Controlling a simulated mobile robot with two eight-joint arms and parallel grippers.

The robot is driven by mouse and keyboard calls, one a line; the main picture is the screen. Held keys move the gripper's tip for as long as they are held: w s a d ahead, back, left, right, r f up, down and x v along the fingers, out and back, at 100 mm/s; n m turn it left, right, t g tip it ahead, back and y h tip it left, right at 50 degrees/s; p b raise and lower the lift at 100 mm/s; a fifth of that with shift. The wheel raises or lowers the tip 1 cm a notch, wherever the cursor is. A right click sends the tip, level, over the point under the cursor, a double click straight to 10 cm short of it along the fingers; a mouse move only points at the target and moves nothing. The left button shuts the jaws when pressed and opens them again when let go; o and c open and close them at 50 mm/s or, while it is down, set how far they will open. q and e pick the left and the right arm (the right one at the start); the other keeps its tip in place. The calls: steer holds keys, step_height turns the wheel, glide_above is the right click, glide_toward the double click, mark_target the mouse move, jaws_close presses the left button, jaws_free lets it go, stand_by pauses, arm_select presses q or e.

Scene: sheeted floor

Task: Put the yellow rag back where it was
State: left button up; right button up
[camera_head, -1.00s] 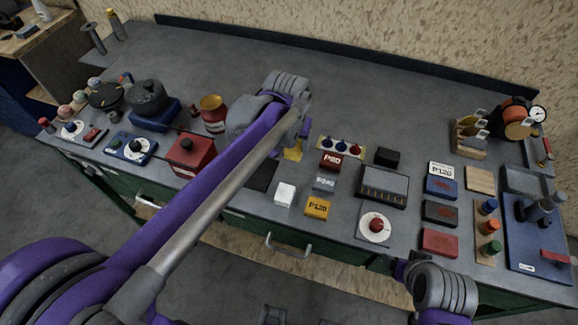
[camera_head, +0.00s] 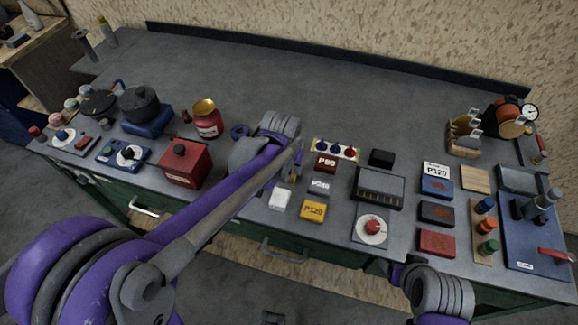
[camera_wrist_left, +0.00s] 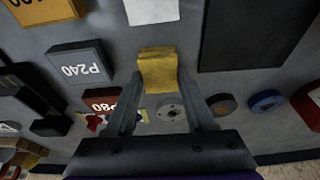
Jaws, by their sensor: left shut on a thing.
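The yellow rag (camera_wrist_left: 157,70) is a small folded block between the fingertips of my left gripper (camera_wrist_left: 160,85), which is shut on it. In the head view the left gripper (camera_head: 294,173) is over the bench behind the white block (camera_head: 280,197), and my arm mostly hides the rag. In the wrist view the white block (camera_wrist_left: 151,11) is just beyond the rag, and a black mat (camera_wrist_left: 255,38) lies to its right. I cannot tell whether the rag touches the bench. My right gripper (camera_head: 392,267) is at the bench's front edge, its fingers unclear.
A grey P240 block (camera_head: 319,186), a red P80 block (camera_head: 325,164) and a yellow P120 block (camera_head: 313,210) stand close to the right. A red box (camera_head: 184,165) is to the left. A grey tray (camera_head: 378,187) is further right. The back of the bench is clear.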

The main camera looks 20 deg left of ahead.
arm_select(q)
steer(key=o, duration=1.3)
steer(key=shift+f, duration=0.1)
steer(key=shift+r, duration=0.35)
steer(key=p+v, duration=0.1)
steer(key=v, duration=1)
steer(key=s+a+f+t, duration=0.1)
steer(key=s+f, duration=0.3)
steer(key=s, duration=0.4)
steer(key=s+a+f+t, duration=0.1)
steer(key=s+a+f, duration=0.2)
steer(key=s, duration=0.6)
steer(key=shift+a+f, duration=0.3)
steer(key=shift+f, duration=0.3)
steer(key=shift+s, duration=0.1)
